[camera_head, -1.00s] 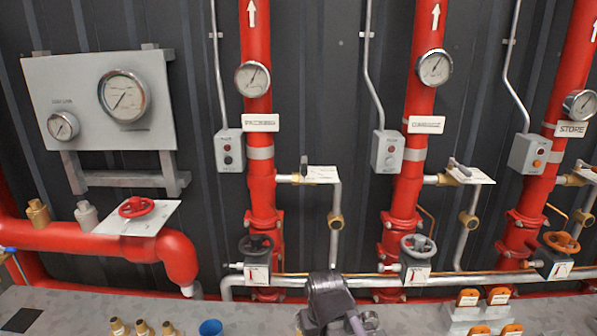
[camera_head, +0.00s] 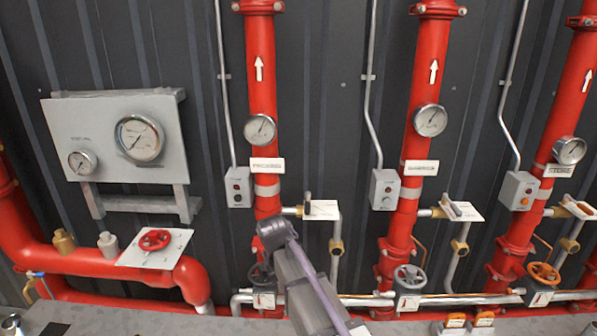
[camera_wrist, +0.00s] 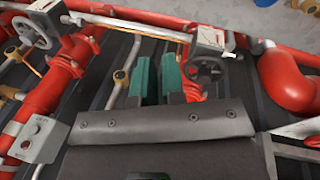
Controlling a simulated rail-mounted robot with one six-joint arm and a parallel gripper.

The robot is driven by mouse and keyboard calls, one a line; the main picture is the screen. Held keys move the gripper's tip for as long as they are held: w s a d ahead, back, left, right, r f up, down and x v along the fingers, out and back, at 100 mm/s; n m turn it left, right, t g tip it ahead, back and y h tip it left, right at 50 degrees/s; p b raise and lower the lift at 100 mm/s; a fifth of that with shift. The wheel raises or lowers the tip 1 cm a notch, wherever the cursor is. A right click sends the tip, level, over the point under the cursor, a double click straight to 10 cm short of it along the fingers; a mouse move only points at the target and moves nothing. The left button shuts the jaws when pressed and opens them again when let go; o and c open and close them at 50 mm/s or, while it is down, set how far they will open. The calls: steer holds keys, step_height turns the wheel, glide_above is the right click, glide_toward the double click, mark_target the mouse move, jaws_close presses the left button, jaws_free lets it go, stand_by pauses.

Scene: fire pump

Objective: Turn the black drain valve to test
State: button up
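In the wrist view, which is upside down, the black handwheel (camera_wrist: 208,70) is right of my gripper's fingers. My gripper (camera_wrist: 160,78) has two green fingers with a gap between them. It is open and holds nothing. The fingers are hidden in the head view.
A grey handwheel (camera_head: 410,277) and an orange handwheel (camera_head: 543,273) sit on the other risers. A red handwheel (camera_head: 155,240) is at left. Horizontal pipes and a lever valve (camera_head: 309,209) surround the black wheel. A workbench (camera_head: 180,325) runs along the front.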

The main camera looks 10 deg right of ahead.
mark_target(308, 203)
steer(key=w+a+r+h+p, duration=0.1)
steer(key=w+r+p, duration=0.1)
steer(key=w+r, duration=0.2)
steer(key=w+a+r+m+t+h+p, duration=0.1)
steer(key=w+r+p, duration=0.1)
steer(key=w+r, duration=0.2)
steer(key=w+a+r+m+h+p, duration=0.1)
steer(key=w+r+p, duration=0.1)
steer(key=w+r, duration=0.3)
steer(key=shift+w+a+t, duration=0.15)
steer(key=shift+w+a, duration=0.05)
steer(key=shift+w, duration=0.85)
steer(key=shift+w+a+t, duration=0.15)
steer(key=shift+w+a, duration=0.05)
steer(key=shift+w, duration=0.85)
jaws_close()
steer(key=w+m+h+b, duration=0.2)
steer(key=w, duration=0.3)
steer(key=d+f+m+t+b, duration=0.1)
steer(key=d+f+b, duration=0.5)
steer(key=d, duration=0.5)
steer(key=shift+w+f+b, duration=0.3)
steer(key=shift+w+f, duration=0.15)
steer(key=shift+f, duration=0.2)
steer(key=shift+s, duration=0.1)
